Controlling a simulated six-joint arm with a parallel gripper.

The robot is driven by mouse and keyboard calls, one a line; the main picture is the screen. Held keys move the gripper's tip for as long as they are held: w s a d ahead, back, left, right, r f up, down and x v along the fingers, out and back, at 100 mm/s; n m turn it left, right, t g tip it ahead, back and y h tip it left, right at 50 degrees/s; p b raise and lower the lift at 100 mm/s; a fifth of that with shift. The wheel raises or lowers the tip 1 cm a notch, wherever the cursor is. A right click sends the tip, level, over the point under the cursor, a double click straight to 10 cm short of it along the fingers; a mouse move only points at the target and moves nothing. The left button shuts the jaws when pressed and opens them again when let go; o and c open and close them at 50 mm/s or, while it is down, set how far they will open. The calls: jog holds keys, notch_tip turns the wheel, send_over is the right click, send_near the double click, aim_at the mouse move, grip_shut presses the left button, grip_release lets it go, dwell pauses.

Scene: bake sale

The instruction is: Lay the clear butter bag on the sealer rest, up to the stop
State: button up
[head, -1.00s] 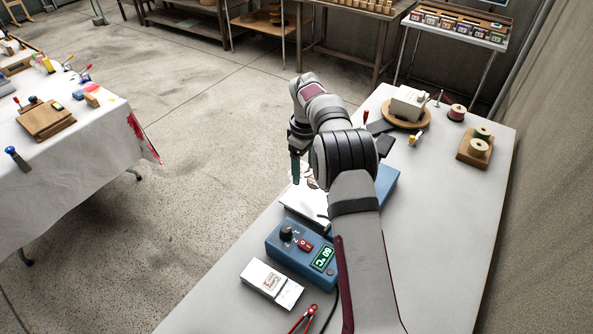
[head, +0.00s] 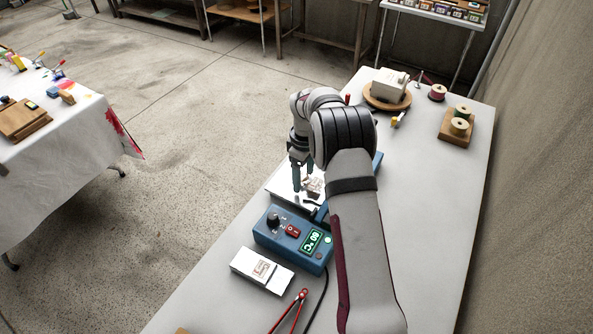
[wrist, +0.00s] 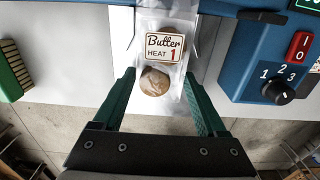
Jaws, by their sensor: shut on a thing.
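The clear butter bag (wrist: 181,78) has a white label reading "Butter HEAT 1" and round biscuits inside. My gripper (wrist: 159,78) is shut on the bag, with one green finger at each side of it. The bag's far end reaches the blue sealer bar (wrist: 222,7) at the top of the wrist view. A pale surface lies under or behind the bag; I cannot tell whether the bag touches it or meets a stop. In the head view my gripper (head: 303,180) is low beside the blue sealer (head: 265,238), and my arm hides part of the sealer.
A white box (head: 262,270) and red-handled pliers (head: 290,312) lie in front of the sealer. Thread spools (head: 460,127) stand at the back right. A green-backed brush (wrist: 14,72) lies left in the wrist view.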

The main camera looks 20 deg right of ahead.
jog(key=shift+s+d, duration=0.25)
dwell(0.5)
jog(key=o, duration=0.8)
jog(key=shift+o, duration=0.2)
notch_tip(320, 180, up, 15)
jog(key=s+a+r+m, duration=0.3)
jog(key=s+r, duration=0.3)
jog(key=s, duration=0.1)
jog(key=s+a+f+m, duration=0.1)
jog(key=s+m, duration=0.3)
jog(key=s, duration=0.6)
jog(key=s+a+f+m+y, duration=0.1)
jog(key=s+a+m, duration=0.2)
jog(key=s, duration=0.7)
jog(key=s+a+f+m, duration=0.2)
jog(key=s+a+m, duration=0.1)
jog(key=s, duration=0.7)
jog(key=shift+m+y, duration=0.4)
jog(key=shift+m, duration=0.4)
